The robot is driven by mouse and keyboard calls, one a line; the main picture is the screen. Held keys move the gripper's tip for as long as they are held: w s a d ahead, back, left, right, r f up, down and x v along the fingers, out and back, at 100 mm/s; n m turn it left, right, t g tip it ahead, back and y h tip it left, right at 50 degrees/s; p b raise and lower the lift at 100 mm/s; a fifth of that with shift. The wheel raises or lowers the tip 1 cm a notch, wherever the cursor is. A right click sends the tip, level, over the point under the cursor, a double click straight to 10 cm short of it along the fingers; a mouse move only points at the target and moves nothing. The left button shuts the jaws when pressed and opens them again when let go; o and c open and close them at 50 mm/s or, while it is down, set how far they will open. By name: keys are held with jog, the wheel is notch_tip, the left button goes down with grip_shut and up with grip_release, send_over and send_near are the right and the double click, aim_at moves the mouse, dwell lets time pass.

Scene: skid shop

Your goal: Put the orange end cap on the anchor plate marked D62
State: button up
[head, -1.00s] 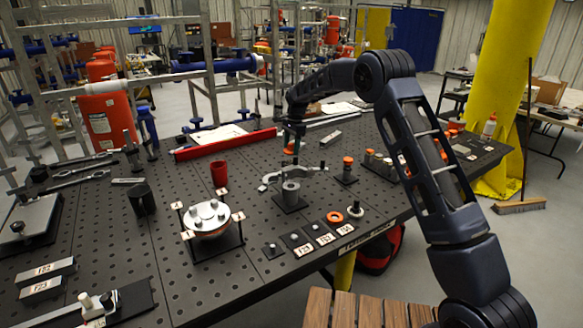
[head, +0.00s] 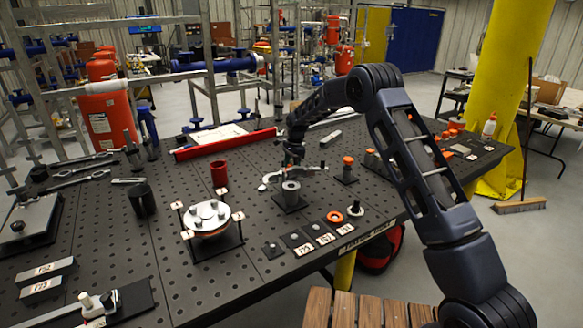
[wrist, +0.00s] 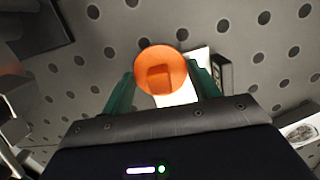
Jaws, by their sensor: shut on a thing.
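My gripper (wrist: 160,88) is shut on the orange end cap (wrist: 174,58). The cap sits between the two green fingertips, its round face with a squarish recess turned to the wrist camera. In the head view my gripper (head: 292,160) is above the table, just behind a grey cylinder on a dark plate (head: 290,197); the cap is not clear there. Small plates with white tags (head: 325,239) lie along the table's front edge. The tag lettering is too small to read surely, so I cannot tell which is D62.
A curved grey clamp piece (head: 268,180) lies beside my gripper. An orange-topped fitting (head: 348,161) stands to the right, an orange ring (head: 335,216) in front. A red cup (head: 219,173) and a flanged assembly (head: 208,215) stand left.

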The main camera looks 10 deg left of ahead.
jog(key=o, duration=1.4)
jog(key=shift+o, duration=0.2)
jog(key=shift+r, duration=0.1)
notch_tip(320, 180, up, 12)
jog(key=w+d, duration=0.1)
jog(key=shift+w+d, duration=0.15)
